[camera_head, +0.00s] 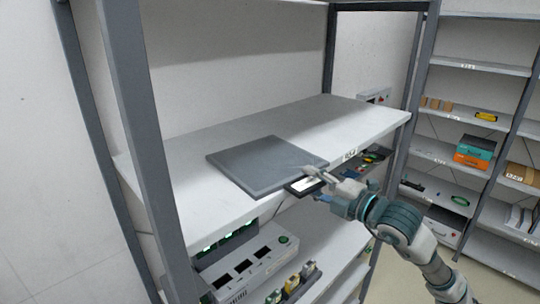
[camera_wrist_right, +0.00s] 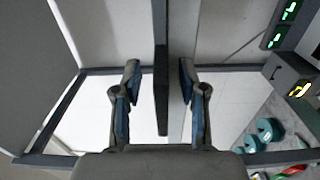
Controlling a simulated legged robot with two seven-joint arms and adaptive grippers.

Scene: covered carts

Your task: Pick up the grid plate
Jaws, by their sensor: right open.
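The grid plate (camera_head: 262,165) is a flat, dark grey square lying on the white shelf, its near right corner at the front edge. No grid pattern can be made out on it. My right gripper (camera_head: 314,183) is at that corner, in front of the shelf edge. In the right wrist view the plate appears edge-on as a dark upright bar (camera_wrist_right: 161,95) between the two fingers of my right gripper (camera_wrist_right: 159,78). The fingers are open, with a gap on each side of the bar. My left gripper is out of view.
The white shelf (camera_head: 340,118) is bare behind the plate. A small dark item with a white face (camera_head: 303,186) shows near the gripper. A lower shelf holds a grey device (camera_head: 245,270) and several small parts. A grey post (camera_head: 150,130) stands at left; stocked shelves stand at right.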

